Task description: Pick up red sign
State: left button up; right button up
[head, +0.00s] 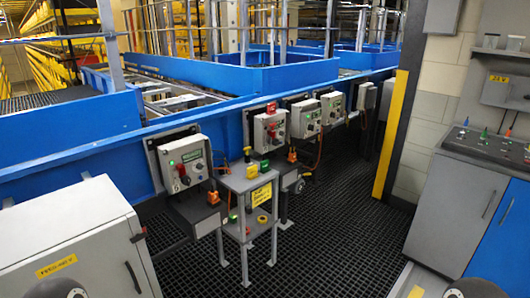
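No clear red sign can be made out. A small red piece (271,108) sits at the top of a grey control box (270,133) on the blue conveyor frame. Dark rounded parts at the bottom left and bottom right edges appear to be my arms. Neither gripper is in view, and nothing touches the red pieces.
The stand holds a yellow item (247,153) and bears a yellow label (261,194). A grey cabinet (75,245) stands at the front left. A console (480,150) and a yellow-edged post (390,135) are at right. The dark grid floor (330,240) between is clear.

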aim_at(271, 107)
jog(key=z, duration=0.8)
jog(key=i, duration=4.75)
jog(key=u, duration=1.05)
